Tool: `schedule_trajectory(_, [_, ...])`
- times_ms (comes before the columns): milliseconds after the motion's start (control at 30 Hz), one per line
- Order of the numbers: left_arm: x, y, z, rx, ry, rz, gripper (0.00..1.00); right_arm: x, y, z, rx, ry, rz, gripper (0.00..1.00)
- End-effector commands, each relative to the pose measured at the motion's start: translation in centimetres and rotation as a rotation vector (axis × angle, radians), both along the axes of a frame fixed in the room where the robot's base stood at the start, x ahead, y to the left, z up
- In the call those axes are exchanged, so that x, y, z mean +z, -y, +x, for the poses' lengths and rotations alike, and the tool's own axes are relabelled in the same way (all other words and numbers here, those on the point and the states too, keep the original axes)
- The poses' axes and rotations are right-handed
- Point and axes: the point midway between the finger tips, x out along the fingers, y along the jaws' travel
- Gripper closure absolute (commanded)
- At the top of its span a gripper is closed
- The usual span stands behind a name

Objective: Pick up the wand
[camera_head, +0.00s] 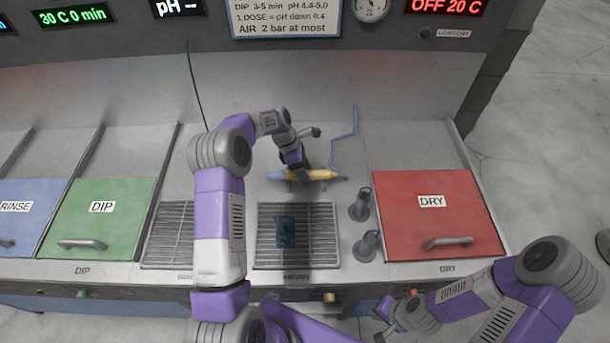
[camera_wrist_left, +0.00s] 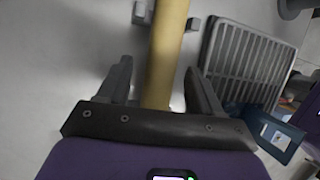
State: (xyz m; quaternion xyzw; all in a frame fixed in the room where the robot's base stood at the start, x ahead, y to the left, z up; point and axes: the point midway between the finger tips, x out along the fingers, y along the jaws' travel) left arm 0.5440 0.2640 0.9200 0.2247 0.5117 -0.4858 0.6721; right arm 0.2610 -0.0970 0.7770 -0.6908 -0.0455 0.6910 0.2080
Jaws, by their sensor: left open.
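The wand (camera_head: 322,174), yellow with blue ends, lies at the back of the counter behind the middle grate, with a blue hose rising from its right end. In the left wrist view the wand's yellow shaft (camera_wrist_left: 167,50) runs between the fingers of my left gripper (camera_wrist_left: 160,88). My left gripper (camera_head: 298,170) is open over the wand, one finger on each side, and a gap shows on both sides. My right gripper (camera_head: 392,318) is low in front of the counter, away from the wand; its fingers are too small to read.
A dark blue item (camera_head: 286,232) lies on the middle grate (camera_head: 320,235). Two grey cylindrical fixtures (camera_head: 361,205) stand between that grate and the red DRY lid (camera_head: 435,220). The green DIP lid (camera_head: 100,215) is at left. Small supports (camera_wrist_left: 140,14) sit beside the wand.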

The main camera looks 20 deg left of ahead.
Motion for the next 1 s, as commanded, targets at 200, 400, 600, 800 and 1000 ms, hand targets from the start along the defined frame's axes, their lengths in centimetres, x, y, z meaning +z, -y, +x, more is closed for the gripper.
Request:
schedule_trajectory(200, [-0.18,0.08,-0.01,0.000,0.000,0.000,0.35,-0.01,0.00,0.00,0.000,0.000,0.000,1.00])
schedule_trajectory(400, [-0.17,0.07,0.00,0.000,0.000,0.000,0.61,-0.01,0.00,0.00,0.000,0.000,0.000,1.00])
schedule_trajectory(600, [-0.15,0.05,-0.01,0.000,0.000,0.000,0.91,-0.01,-0.01,-0.01,0.000,0.000,0.000,1.00])
schedule_trajectory(800, [-0.09,0.06,0.02,-0.001,0.001,0.000,1.00,-0.01,-0.01,-0.01,0.000,0.000,0.000,1.00])
schedule_trajectory(1000, [0.71,0.03,0.08,0.000,0.003,0.001,1.00,0.08,-0.01,-0.01,0.000,0.000,0.000,1.00])
